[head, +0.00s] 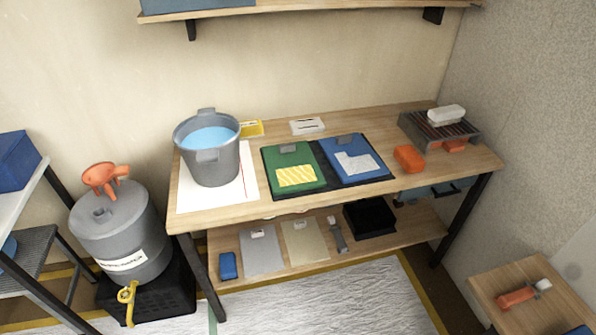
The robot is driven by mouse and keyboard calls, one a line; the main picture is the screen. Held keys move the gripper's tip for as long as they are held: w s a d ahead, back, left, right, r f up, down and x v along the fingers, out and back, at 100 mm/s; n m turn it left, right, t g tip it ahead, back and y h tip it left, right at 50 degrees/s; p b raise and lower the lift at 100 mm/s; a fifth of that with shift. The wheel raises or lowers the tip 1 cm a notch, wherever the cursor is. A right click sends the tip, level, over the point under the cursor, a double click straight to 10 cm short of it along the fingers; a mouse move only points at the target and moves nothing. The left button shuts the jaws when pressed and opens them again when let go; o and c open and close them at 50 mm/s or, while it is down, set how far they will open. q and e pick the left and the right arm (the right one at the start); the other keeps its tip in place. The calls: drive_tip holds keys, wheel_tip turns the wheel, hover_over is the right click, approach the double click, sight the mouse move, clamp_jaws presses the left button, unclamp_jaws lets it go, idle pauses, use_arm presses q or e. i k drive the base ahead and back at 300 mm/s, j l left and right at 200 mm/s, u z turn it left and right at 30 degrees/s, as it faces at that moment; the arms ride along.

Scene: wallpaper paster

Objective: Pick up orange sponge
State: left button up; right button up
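An orange block (409,158), which looks like the orange sponge, lies on the wooden workbench (440,172). It is right of the blue folder-like item (354,160) and in front of a grey rack (420,131). Another small orange piece (455,146) shows at the front of the rack, partly hidden by it. I cannot tell if that piece is also a sponge. Neither of my grippers is in view.
A grey bucket of water (211,165) stands on the bench's left. A green folder-like item (291,167) lies mid-bench, and a white block (446,115) is on the rack. A grey barrel (122,230) stands left. A small wooden table (540,315) with an orange-handled tool (516,297) is front right.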

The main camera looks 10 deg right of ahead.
sight(411, 161)
drive_tip(key=i+l+z, duration=0.2)
drive_tip(key=i+l, duration=0.25)
drive_tip(key=i+l+z, duration=0.2)
drive_tip(key=i+l, duration=0.15)
drive_tip(key=i, duration=0.15)
